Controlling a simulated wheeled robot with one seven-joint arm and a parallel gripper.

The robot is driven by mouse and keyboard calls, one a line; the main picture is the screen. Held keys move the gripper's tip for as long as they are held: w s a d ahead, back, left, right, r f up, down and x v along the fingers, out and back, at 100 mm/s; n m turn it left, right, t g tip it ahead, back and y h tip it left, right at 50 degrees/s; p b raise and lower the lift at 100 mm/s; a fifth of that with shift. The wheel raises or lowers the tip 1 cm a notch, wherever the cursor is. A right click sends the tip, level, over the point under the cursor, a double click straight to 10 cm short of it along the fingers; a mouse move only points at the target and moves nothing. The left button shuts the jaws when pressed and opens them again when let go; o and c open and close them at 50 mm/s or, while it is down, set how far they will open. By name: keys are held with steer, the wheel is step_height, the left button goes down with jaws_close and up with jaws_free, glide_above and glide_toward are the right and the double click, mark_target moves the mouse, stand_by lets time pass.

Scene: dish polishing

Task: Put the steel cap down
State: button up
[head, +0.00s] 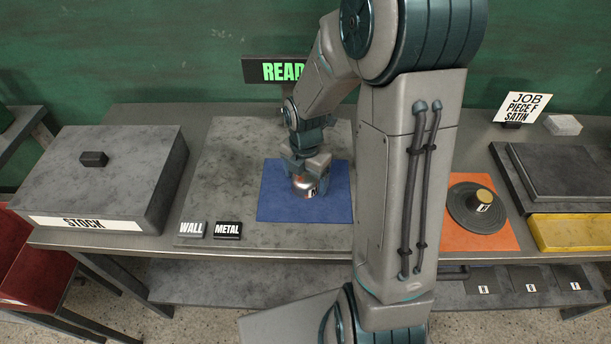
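The steel cap (307,185) is a small, shiny, rounded metal piece over the blue mat (275,202) in the middle of the bench. My gripper (306,178) points down with its fingers at either side of the cap. It appears shut on the cap. I cannot tell whether the cap touches the mat or hangs just above it. A dark mark or label shows on the cap's right side. My arm hides the area just right of the blue mat.
A grey box labelled STOCK (95,185) stands at left. WALL (191,229) and METAL (228,230) tags lie near the slab's front edge. At right are an orange mat (470,240) with a dark disc (462,212), a yellow tray (575,232) and a JOB card (522,106).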

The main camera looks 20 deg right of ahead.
mark_target(306, 175)
steer(key=shift+r, duration=0.1)
step_height(306, 175, up, 12)
steer(key=s+r+m+t, duration=0.1)
steer(key=s+r+m, duration=0.1)
steer(key=s+m, duration=0.5)
steer(key=s+r+m+t, duration=0.2)
steer(key=s+m, duration=0.5)
steer(key=m, duration=1.1)
steer(key=shift+s+r+m, duration=0.25)
steer(key=shift+r+m, duration=0.05)
steer(key=shift+r, duration=0.55)
